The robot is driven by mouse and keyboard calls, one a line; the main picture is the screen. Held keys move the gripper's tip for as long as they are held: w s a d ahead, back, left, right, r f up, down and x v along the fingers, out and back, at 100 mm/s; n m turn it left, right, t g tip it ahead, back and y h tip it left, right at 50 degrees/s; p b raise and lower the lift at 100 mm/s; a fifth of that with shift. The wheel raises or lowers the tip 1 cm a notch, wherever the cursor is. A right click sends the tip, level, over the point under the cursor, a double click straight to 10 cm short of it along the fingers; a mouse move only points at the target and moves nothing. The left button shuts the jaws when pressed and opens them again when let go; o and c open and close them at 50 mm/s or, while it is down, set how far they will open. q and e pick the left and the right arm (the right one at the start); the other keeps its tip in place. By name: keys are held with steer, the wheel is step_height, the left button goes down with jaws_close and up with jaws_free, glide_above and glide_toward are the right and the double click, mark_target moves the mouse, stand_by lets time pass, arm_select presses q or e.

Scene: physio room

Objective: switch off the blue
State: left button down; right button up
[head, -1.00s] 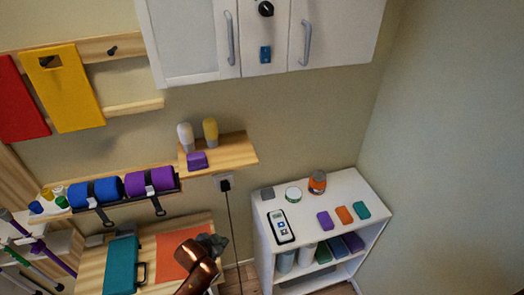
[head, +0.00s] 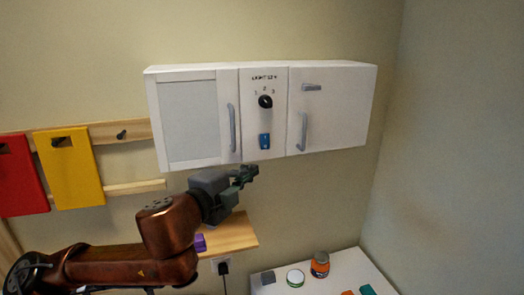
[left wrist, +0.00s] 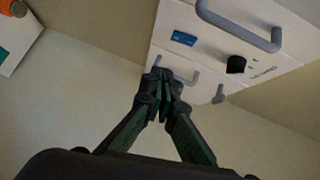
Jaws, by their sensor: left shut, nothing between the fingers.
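The blue switch (head: 264,141) is a small upright rocker on the middle panel of the white wall cabinet (head: 190,72), below a black rotary knob (head: 265,101). In the left wrist view the blue switch (left wrist: 184,38) shows near the top, with the black knob (left wrist: 236,64) to its right. My left gripper (head: 252,172) is shut and empty, just below the cabinet's lower edge and a little left of the switch, apart from it. Its closed fingertips (left wrist: 161,73) also show in the left wrist view. My right gripper is not in view.
Cabinet doors with grey handles (head: 232,128) (head: 303,132) flank the panel. A wooden shelf (head: 232,236) is below my arm. A white unit (head: 345,262) with small items stands lower right. Red and yellow hanging pieces (head: 70,170) are at left. The wall right of the cabinet is clear.

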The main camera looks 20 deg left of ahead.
arm_select(q)
steer(key=shift+s+a+r, duration=0.1)
steer(key=shift+s+r, duration=0.15)
steer(key=shift+r, duration=0.25)
steer(key=shift+s+r, duration=0.2)
steer(key=shift+r, duration=0.25)
steer(key=p, duration=0.3)
glide_toward(269, 146)
steer(key=w+d, duration=0.2)
steer(key=d, duration=0.1)
steer(key=w, duration=0.1)
steer(key=w+a, duration=0.1)
steer(key=w, duration=0.1)
steer(key=shift+a+f, duration=0.2)
steer(key=shift+f, duration=0.1)
steer(key=shift+w+a+f+p, duration=0.1)
steer(key=shift+w+a+p, duration=0.1)
steer(key=shift+a+p, duration=0.15)
steer(key=shift+w+d, duration=0.1)
steer(key=shift+d, duration=0.05)
